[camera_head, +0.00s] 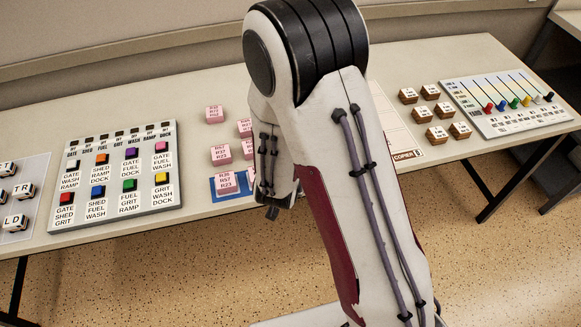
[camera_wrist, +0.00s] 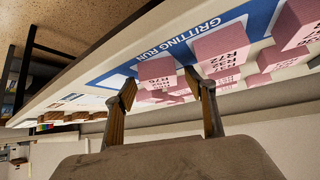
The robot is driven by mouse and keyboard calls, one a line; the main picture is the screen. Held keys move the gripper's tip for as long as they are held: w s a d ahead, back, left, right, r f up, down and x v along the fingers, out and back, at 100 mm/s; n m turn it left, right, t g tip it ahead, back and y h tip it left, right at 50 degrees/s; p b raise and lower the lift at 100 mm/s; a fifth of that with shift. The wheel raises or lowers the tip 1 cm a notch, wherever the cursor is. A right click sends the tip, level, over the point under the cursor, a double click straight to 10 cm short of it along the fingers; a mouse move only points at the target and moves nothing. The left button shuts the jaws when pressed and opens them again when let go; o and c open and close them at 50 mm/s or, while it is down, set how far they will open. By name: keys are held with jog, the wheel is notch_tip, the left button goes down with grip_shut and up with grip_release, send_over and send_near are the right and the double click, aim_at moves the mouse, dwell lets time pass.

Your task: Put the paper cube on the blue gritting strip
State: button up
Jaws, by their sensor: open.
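Several pink cubes with printed labels stand on the table, one toward the back (camera_head: 213,114) and one further forward (camera_head: 221,153). Another pink cube (camera_head: 227,183) stands at the blue strip (camera_head: 215,197). In the wrist view the blue strip (camera_wrist: 262,14) reads "GRITTING RUN". There, one pink cube (camera_wrist: 158,72) shows between the fingers of my open gripper (camera_wrist: 160,80), and others (camera_wrist: 222,48) show to the right. I cannot tell how far the fingers are from that cube. My arm hides most of the gripper and part of the strip in the head view.
A button panel (camera_head: 168,192) stands left of the cubes, with a tray of white blocks (camera_head: 22,222) at the far left. Brown blocks (camera_head: 437,132) and a slider panel (camera_head: 500,125) are at the right. The table's front edge runs close to the strip.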

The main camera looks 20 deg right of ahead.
jog(key=shift+v, duration=3.55)
jog(key=shift+f, duration=0.1)
jog(key=shift+s+a+f, duration=0.15)
jog(key=shift+s+f, duration=0.05)
jog(key=s+a+f+n+g+y, duration=0.1)
jog(key=s+a+f+g+y, duration=0.2)
jog(key=s+a+f, duration=0.15)
jog(key=s+a+r+n+g+y, duration=0.2)
jog(key=s+a+r+n+g, duration=0.1)
jog(key=s+a+r, duration=0.25)
jog(key=s+d+r+t, duration=0.1)
jog(key=s+d+r, duration=0.5)
jog(key=r, duration=0.5)
jog(key=s+d+r+t+h, duration=0.1)
jog(key=s+d+r+t, duration=0.1)
jog(key=s+d+r, duration=0.4)
jog(key=shift+d+r+n+h, duration=0.3)
jog(key=shift+d+r, duration=0.85)
jog(key=shift+r, duration=1.45)
